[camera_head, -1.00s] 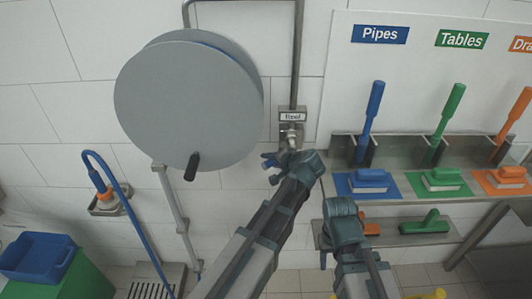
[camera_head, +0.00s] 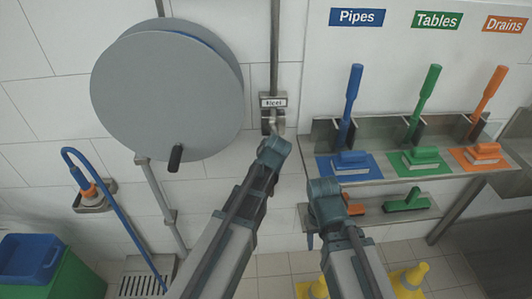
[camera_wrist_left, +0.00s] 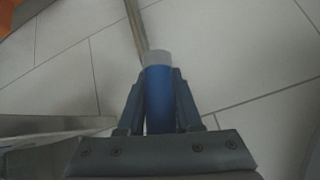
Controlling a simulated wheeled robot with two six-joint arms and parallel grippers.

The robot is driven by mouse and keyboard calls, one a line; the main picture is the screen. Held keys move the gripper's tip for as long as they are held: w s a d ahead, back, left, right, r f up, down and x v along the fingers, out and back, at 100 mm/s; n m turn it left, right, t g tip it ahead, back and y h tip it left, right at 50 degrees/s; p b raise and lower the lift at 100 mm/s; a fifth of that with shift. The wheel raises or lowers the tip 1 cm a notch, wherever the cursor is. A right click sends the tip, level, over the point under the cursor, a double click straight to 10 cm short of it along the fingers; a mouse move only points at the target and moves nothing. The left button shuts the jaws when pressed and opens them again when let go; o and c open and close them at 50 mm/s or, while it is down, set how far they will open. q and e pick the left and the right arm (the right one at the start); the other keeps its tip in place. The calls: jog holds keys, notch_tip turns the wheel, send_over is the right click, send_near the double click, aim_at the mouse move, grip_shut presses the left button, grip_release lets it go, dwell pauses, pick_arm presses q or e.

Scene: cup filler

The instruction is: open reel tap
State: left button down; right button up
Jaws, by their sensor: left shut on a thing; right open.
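The reel tap (camera_head: 272,121) is a small metal fitting on the wall under the "Reel" label (camera_head: 273,101), at the lower end of a vertical pipe. My left gripper (camera_head: 273,146) is right at the tap's lower side, and its hand hides part of it. In the left wrist view my left gripper (camera_wrist_left: 160,88) is shut on a blue cylindrical handle (camera_wrist_left: 159,101) with a pale grey end, which lies between the two fingers. My right gripper (camera_head: 312,239) hangs open and empty, lower and to the right, pointing down.
A large grey hose reel (camera_head: 165,90) with a black knob is left of the tap. A steel brush shelf (camera_head: 370,172) with blue, green and orange brushes is at the right. A blue hose (camera_head: 118,205) hangs at the left. Yellow cones (camera_head: 410,281) stand on the floor.

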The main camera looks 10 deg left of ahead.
pick_arm(q)
jog(key=shift+d, duration=0.1)
dwell(0.3)
jog(key=c, duration=0.6)
grip_release()
jog(key=p+v, duration=1)
jog(key=v, duration=0.3)
jog(key=shift+s+r, duration=0.3)
jog(key=s+d+f+m+g, duration=0.1)
jog(key=s+f+g, duration=0.1)
jog(key=s, duration=0.4)
jog(key=s+d+f+m+g+h, duration=0.1)
jog(key=s+d+f+g, duration=0.1)
jog(key=s, duration=0.4)
jog(key=s+d+f+m+g, duration=0.1)
jog(key=s+f+g, duration=0.1)
jog(key=s+g, duration=0.2)
jog(key=shift+s+d+m+g+h, duration=0.3)
jog(key=shift+s+d, duration=0.1)
jog(key=shift+s, duration=0.75)
